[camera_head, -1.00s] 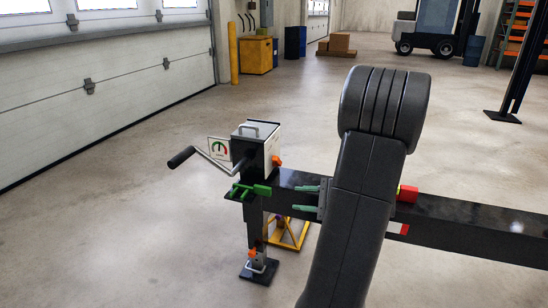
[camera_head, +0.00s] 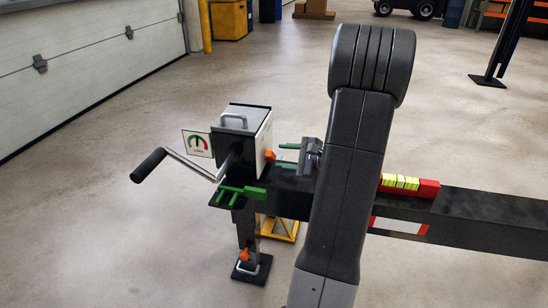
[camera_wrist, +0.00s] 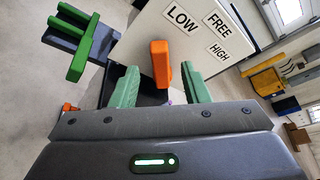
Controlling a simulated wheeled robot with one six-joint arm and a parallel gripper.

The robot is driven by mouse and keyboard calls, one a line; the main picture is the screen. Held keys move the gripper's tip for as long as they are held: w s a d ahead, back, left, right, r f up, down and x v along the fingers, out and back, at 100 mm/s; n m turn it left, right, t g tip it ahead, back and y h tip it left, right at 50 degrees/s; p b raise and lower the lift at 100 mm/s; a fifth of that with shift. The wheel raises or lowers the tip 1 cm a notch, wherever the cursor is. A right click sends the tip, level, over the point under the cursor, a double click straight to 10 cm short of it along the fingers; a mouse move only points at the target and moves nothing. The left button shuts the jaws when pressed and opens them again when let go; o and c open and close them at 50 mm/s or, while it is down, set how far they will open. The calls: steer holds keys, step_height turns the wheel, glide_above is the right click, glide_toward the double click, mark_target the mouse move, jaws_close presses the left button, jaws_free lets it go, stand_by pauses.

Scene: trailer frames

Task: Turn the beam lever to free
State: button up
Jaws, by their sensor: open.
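The beam lever is a short orange bar (camera_wrist: 161,64) on the side of a white gearbox (camera_wrist: 140,22) in the wrist view. The labels LOW, FREE and HIGH are printed on that face, up and right of the lever. I cannot tell which label it points at. The lever also shows as an orange tip (camera_head: 269,155) beside the box in the head view. My gripper (camera_wrist: 159,68) is open, its two green fingers on either side of the lever's near end, with gaps on both sides. In the head view my gripper (camera_head: 289,155) is right of the box, above the beam.
A crank with a black grip (camera_head: 148,165) sticks out left of the box, near a gauge sign (camera_head: 197,144). Green prongs (camera_head: 240,193) sit at the beam's end. The left floor is clear.

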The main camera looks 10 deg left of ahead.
mark_target(273, 155)
steer(key=shift+x, duration=2.2)
steer(key=shift+c, duration=0.4)
jaws_close()
